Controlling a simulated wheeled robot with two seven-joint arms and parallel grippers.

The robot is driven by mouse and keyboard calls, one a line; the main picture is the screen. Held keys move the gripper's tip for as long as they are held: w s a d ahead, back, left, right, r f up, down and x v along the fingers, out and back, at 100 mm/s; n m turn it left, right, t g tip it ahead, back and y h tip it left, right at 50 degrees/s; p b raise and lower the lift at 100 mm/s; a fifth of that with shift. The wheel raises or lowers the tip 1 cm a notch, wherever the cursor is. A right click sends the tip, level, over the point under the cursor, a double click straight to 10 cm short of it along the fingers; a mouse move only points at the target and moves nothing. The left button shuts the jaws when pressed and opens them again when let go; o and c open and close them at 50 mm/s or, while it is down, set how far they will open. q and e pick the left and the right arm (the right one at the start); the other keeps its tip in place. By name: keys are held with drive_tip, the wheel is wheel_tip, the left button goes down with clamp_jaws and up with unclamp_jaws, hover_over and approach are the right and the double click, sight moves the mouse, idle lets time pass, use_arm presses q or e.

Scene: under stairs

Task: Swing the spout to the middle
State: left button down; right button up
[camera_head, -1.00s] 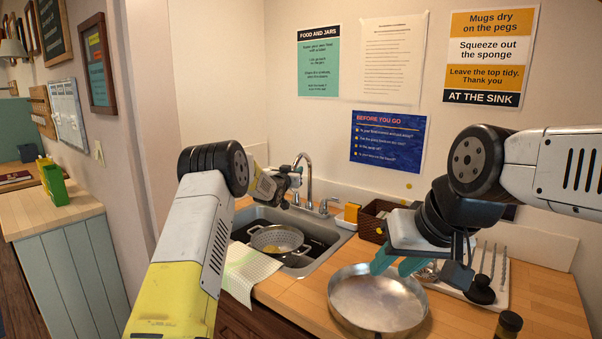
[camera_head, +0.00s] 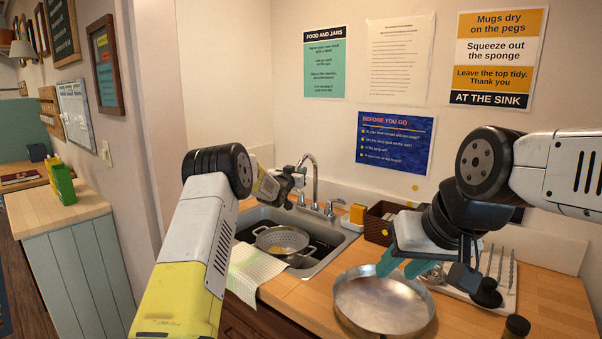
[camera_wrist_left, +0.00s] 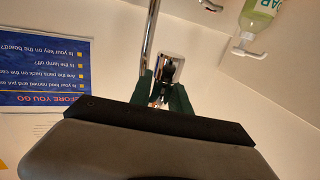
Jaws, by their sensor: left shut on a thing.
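The chrome tap with its arched spout (camera_head: 315,170) stands behind the sink (camera_head: 331,250). My left gripper (camera_head: 297,182) is at the spout, just left of its upright part in the head view. A chrome tap part (camera_wrist_left: 171,65) shows just beyond the fingers. My right gripper (camera_head: 405,264) has its teal fingers apart and empty above the pan.
A colander (camera_head: 282,238) sits in the sink. A steel pan (camera_head: 385,303) lies on the wooden counter. A sponge holder (camera_head: 354,217) and dark basket (camera_head: 378,222) stand right of the tap. A cloth (camera_head: 254,270) hangs at the sink's front. A soap bottle (camera_wrist_left: 259,22) shows in the wrist view.

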idle(0.8)
use_arm(q)
drive_tip(key=c, duration=1.2)
unclamp_jaws()
drive_tip(key=shift+c, duration=0.2)
drive_tip(key=shift+s, duration=0.1)
drive_tip(key=v, duration=0.7)
drive_tip(key=shift+s, duration=0.3)
drive_tip(key=shift+a, duration=0.1)
